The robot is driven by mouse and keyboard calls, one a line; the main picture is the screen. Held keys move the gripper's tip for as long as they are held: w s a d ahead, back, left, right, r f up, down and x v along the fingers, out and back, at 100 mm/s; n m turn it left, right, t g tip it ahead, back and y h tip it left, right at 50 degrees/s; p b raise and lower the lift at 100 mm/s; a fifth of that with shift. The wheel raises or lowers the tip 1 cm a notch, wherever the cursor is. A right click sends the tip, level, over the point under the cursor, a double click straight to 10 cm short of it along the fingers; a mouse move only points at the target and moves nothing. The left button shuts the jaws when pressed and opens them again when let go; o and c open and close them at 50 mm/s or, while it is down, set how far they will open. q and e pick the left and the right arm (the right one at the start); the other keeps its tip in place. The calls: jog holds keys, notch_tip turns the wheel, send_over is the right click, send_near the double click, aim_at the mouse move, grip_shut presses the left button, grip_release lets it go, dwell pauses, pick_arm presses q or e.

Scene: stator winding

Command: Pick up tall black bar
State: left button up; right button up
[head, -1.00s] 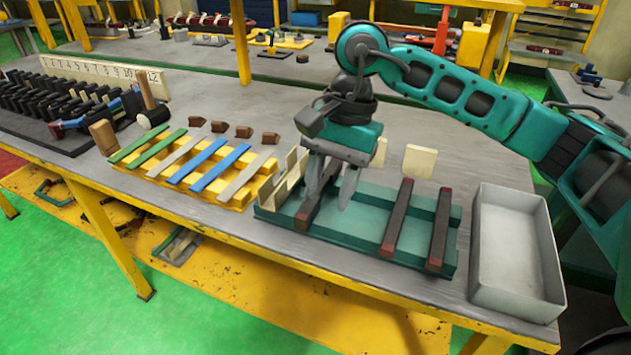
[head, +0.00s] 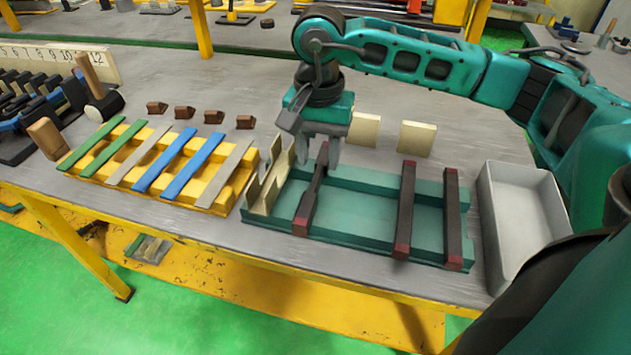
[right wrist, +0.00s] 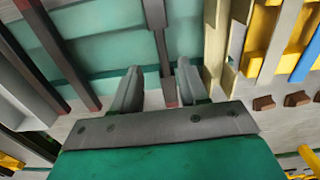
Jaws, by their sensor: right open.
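Three dark bars with red ends lie across a teal tray (head: 350,234): a left bar (head: 312,199) with a narrower middle, a middle bar (head: 405,210) and a right bar (head: 452,215). Which one the task calls tall I cannot tell. My right gripper (head: 321,153) is open at the far end of the left bar. In the right wrist view, the left bar (right wrist: 158,32) runs between the spread fingers of the gripper (right wrist: 158,82), with gaps on both sides. My left gripper is not in view.
A grey bin (head: 520,220) stands right of the tray. Cream upright pieces (head: 262,190) stand at the tray's left end, with a yellow rack (head: 212,195) of coloured strips beyond. Two cream blocks (head: 417,138) stand behind the tray.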

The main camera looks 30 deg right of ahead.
aim_at(316, 178)
jog(key=shift+w+a+f, duration=0.1)
jog(key=shift+f, duration=1.25)
jog(key=shift+w+f, duration=0.1)
jog(key=shift+f, duration=1.25)
grip_shut()
